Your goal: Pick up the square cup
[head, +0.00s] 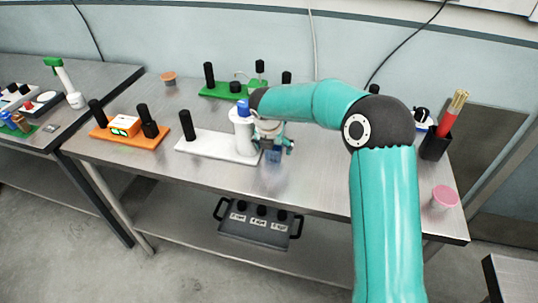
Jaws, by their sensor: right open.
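My right gripper (280,148) hangs over the middle of the steel table, just right of the white module. It is open. A small, bluish, squarish thing (273,155) shows at its fingertips, with a faint blue patch on the table below it. It may be the square cup, but it is too small and too covered to be sure. I cannot tell whether the fingers touch it. My left gripper is not in view.
The white module (205,143) carries a white cylinder (243,140) with a blue top, close to the gripper. An orange module (130,136) stands left and a green one (215,91) behind. A pink cup (445,196) and black holder (434,147) stand right.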

